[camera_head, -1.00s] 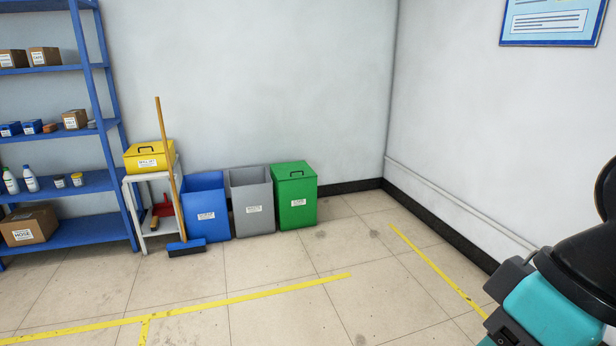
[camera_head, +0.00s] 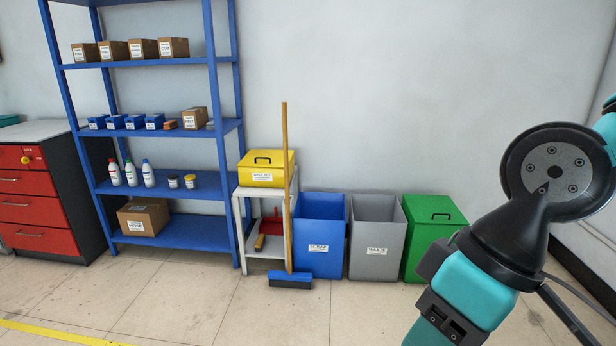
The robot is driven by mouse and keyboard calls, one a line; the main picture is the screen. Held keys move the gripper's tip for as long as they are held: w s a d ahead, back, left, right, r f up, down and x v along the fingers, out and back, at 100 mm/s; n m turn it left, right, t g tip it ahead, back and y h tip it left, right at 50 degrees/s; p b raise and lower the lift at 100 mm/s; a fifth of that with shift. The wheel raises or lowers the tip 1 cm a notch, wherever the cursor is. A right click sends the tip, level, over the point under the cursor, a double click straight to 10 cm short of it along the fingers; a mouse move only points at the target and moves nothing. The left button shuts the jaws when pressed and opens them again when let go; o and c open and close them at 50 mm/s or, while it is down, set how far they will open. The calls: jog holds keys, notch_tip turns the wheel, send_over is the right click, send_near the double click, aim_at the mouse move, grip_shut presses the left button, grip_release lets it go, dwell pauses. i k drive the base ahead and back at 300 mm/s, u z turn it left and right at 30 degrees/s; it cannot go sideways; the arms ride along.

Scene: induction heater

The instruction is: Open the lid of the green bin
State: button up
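The green bin (camera_head: 424,250) stands on the floor against the back wall, at the right end of a row of bins. My arm covers the bin's lower right part. My black and teal arm fills the right side of the view, nearer to me than the bin. I cannot make out the gripper's fingers in this view.
Left of the green bin stand an open grey bin (camera_head: 376,255) and an open blue bin (camera_head: 318,262). A broom (camera_head: 287,200) leans by a small white table with a yellow box (camera_head: 266,170). A blue shelf (camera_head: 170,190) and red drawers (camera_head: 35,210) stand farther left. The front floor is clear.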

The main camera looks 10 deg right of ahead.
aim_at(425, 209)
jog(key=z, duration=0.05)
jog(key=i, duration=2.1)
jog(key=z, duration=0.9)
jog(key=i, duration=1.8)
jog(key=z, duration=0.65)
